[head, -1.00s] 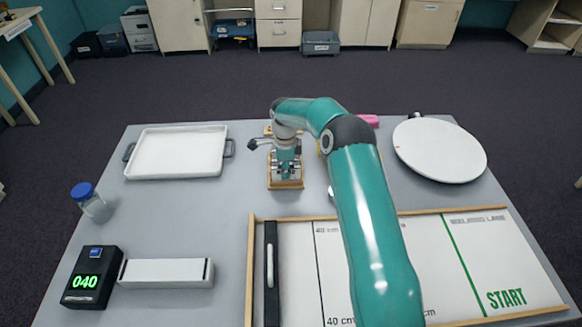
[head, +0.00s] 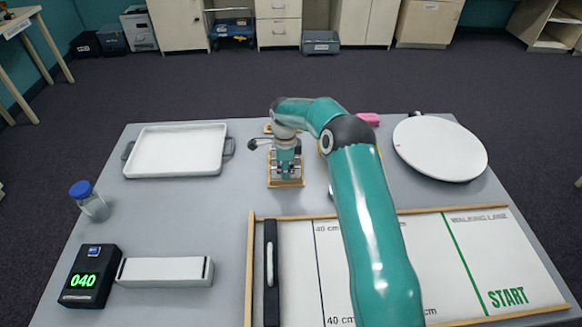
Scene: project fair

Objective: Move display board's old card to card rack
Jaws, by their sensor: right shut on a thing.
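My right gripper (head: 285,170) points down at a small wooden holder (head: 286,184), which looks like the card rack, near the middle of the table. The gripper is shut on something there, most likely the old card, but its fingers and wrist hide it. I cannot tell whether the held thing touches the holder. No display board can be made out for certain. My left gripper is out of view.
A white tray (head: 175,150) lies at the back left. A blue-capped jar (head: 92,204), a black timer (head: 90,277) and a white slotted block (head: 165,272) stand left. A walking-lane board (head: 440,270) fills the front right. A white round plate (head: 440,149) lies back right.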

